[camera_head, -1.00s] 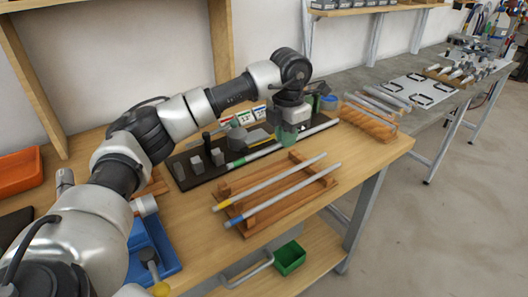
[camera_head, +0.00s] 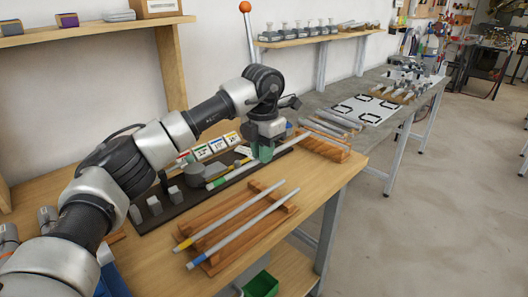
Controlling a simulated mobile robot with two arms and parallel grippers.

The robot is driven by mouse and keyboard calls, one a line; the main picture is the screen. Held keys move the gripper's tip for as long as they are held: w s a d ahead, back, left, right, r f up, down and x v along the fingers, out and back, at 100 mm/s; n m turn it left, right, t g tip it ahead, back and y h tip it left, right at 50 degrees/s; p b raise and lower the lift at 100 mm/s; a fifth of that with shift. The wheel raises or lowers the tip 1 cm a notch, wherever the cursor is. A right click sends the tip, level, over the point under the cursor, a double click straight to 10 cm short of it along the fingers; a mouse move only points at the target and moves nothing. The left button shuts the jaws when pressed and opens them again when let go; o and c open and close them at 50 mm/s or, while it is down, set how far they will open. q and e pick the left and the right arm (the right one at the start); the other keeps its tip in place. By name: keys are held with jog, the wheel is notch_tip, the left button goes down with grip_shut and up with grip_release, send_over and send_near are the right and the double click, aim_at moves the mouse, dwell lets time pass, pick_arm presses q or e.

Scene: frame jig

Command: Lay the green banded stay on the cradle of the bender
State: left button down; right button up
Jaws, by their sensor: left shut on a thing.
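The green banded stay (camera_head: 240,171) is a thin grey rod with a green band (camera_head: 218,182) near its left end. It lies lengthwise over the long dark base of the bender (camera_head: 188,208). My left gripper (camera_head: 264,154) comes down from above and is shut on the stay right of the band. I cannot tell whether the stay touches the bender's cradle or hangs just above it. The gripper hides part of the stay. Grey blocks (camera_head: 154,205) and a round grey part (camera_head: 201,175) stand on the bender. My right gripper is not in view.
A wooden rack (camera_head: 213,268) in front holds a yellow banded rod (camera_head: 230,215) and a blue banded rod (camera_head: 242,229). Label cards (camera_head: 217,145) stand behind the bender. A wooden holder with rods (camera_head: 324,147) is right of it. A green bin (camera_head: 261,285) sits below.

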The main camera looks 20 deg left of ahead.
pick_arm(q)
jog(key=s+a+r+p, duration=0.2)
jog(key=s+a+p, duration=0.1)
jog(key=a, duration=1.5)
jog(key=shift+a+p, duration=0.4)
jog(key=shift+p, duration=0.45)
dwell(0.7)
jog(key=shift+r, duration=0.1)
